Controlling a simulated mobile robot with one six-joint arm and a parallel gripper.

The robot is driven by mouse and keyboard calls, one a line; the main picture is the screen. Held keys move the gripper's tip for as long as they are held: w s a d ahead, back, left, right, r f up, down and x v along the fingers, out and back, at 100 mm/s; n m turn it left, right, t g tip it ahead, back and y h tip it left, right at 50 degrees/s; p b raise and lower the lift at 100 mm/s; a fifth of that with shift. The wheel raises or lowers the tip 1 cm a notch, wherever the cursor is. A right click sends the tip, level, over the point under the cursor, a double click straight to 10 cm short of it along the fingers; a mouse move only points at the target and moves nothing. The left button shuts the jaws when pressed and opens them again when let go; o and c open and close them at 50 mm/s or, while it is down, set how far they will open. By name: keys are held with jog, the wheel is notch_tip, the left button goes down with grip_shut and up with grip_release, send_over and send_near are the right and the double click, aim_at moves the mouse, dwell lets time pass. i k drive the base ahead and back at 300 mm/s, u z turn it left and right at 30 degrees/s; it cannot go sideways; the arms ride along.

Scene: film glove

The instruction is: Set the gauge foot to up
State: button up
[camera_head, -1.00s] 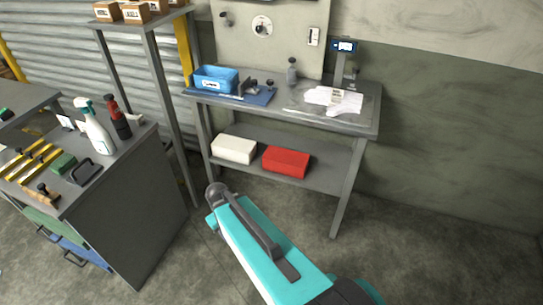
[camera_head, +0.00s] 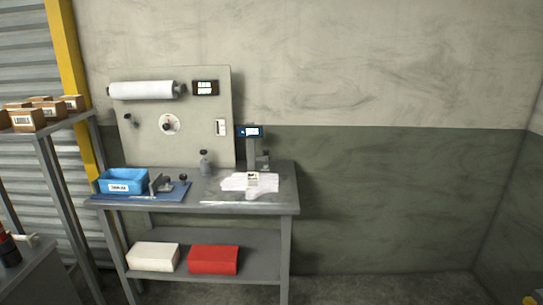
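A gauge with a small blue-lit display (camera_head: 249,132) stands on a grey column at the back right of the grey workbench (camera_head: 285,206). A small dark part (camera_head: 263,160) sits low beside the column. I cannot tell whether it is the gauge foot, or whether the foot is up or down. A white glove (camera_head: 240,182) with a label lies on the bench in front of the gauge. My gripper is not in view.
A blue bin (camera_head: 123,178) and small tools are on a blue mat at the bench's left. A white box (camera_head: 153,256) and a red box (camera_head: 214,259) sit on the lower shelf. Floor right of the bench is clear.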

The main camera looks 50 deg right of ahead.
aim_at(266, 153)
jog(key=z, duration=0.3)
jog(key=k, duration=0.2)
jog(key=u, duration=3.15)
jog(key=k, duration=1)
jog(key=z, duration=0.35)
